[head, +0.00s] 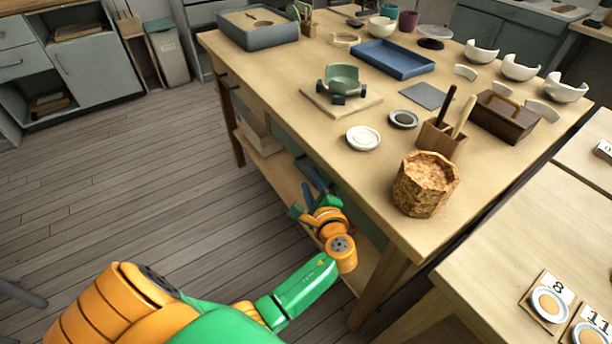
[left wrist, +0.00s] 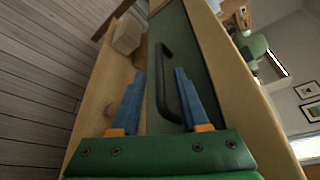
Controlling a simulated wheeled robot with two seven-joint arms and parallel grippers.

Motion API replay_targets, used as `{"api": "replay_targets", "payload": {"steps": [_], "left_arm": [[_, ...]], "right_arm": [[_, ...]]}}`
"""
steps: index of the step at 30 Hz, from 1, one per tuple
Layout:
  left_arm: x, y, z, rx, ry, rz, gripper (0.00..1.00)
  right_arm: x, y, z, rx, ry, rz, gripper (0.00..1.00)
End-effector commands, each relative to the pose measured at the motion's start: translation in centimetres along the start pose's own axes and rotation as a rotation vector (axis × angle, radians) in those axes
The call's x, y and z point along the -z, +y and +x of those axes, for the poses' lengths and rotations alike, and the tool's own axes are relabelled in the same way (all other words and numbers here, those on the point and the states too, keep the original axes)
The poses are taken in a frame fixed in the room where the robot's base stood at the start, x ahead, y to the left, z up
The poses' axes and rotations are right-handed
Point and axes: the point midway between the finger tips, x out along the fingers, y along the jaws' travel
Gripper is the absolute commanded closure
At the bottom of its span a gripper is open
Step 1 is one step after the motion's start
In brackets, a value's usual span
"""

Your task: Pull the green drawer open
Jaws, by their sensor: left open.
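The green drawer front (left wrist: 188,62) fills the middle of the left wrist view, below the table's edge, and looks flush with the table. Its black bar handle (left wrist: 168,82) runs lengthwise along it. My left gripper (left wrist: 160,71) is open, with its two blue fingers to either side of the handle in the picture. I cannot tell whether a finger touches it. In the head view my left gripper (head: 308,182) is low beside the table's front side, partly hidden by its own wrist. There the handle is hidden. My right gripper is not in view.
The wooden table (head: 290,100) carries a cork pot (head: 425,184), a tool holder (head: 437,138), a green bowl piece (head: 342,78) and a blue tray (head: 392,60). A lower shelf (head: 283,178) runs beneath. A second table (head: 540,230) stands at right.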

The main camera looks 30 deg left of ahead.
Motion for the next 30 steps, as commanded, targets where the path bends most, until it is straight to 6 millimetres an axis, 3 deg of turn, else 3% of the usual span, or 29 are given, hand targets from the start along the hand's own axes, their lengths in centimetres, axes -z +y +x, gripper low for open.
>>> {"api": "replay_targets", "payload": {"steps": [6, 13, 14, 18, 30], "left_arm": [[0.1, 0.1, 2.9, -0.001, 0.001, -0.001, 0.55], [0.1, 0.1, 3.1, -0.002, 0.003, -0.001, 0.55], [0.1, 0.1, 3.1, -0.002, 0.003, -0.001, 0.61], [0.1, 0.1, 3.1, -0.002, 0.003, -0.001, 0.98], [0.1, 0.1, 3.1, -0.001, 0.003, -0.002, 1.00]], "right_arm": [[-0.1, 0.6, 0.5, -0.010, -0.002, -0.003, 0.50], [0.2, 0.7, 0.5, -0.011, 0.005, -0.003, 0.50], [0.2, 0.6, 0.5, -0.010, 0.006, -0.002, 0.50], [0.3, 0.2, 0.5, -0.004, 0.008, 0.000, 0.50], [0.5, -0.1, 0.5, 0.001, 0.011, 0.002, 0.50]]}}
